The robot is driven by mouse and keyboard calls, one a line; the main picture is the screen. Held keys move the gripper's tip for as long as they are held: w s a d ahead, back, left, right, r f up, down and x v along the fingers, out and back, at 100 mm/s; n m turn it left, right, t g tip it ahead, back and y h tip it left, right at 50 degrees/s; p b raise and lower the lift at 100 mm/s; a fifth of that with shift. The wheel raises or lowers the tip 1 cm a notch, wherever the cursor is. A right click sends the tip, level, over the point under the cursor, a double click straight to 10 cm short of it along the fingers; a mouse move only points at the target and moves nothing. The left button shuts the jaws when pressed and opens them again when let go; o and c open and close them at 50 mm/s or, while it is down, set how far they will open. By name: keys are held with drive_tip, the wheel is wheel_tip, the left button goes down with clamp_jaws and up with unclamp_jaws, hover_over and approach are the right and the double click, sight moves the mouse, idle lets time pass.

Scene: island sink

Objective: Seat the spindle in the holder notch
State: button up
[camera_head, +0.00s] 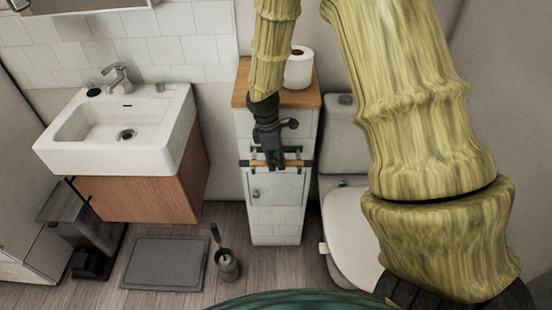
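The spindle (293,163) is a thin light-brown rod with dark ends, lying roughly level across the front of the narrow white cabinet. My dark gripper (275,163) points down and its fingers cross the middle of the rod, appearing shut on it. The fingers hide that part of the rod. A dark holder (294,149) shows just above the rod, on the cabinet front, partly behind my gripper. The rod's ends appear just below the holder arms. The notch is too small and covered to make out, and I cannot tell whether the rod touches it.
A toilet paper roll (299,69) stands on the cabinet's wooden top (311,98). The toilet (349,225) is close on the right. The sink (121,128) is at left, with a grey mat (165,264) and a toilet brush (227,263) on the floor.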

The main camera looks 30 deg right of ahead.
drive_tip(key=shift+o, duration=1)
drive_tip(key=shift+r, duration=0.1)
wheel_tip(320, 180, up, 12)
drive_tip(key=w+a, duration=0.1)
drive_tip(key=shift+a+b, duration=0.2)
drive_tip(key=shift+b, duration=0.1)
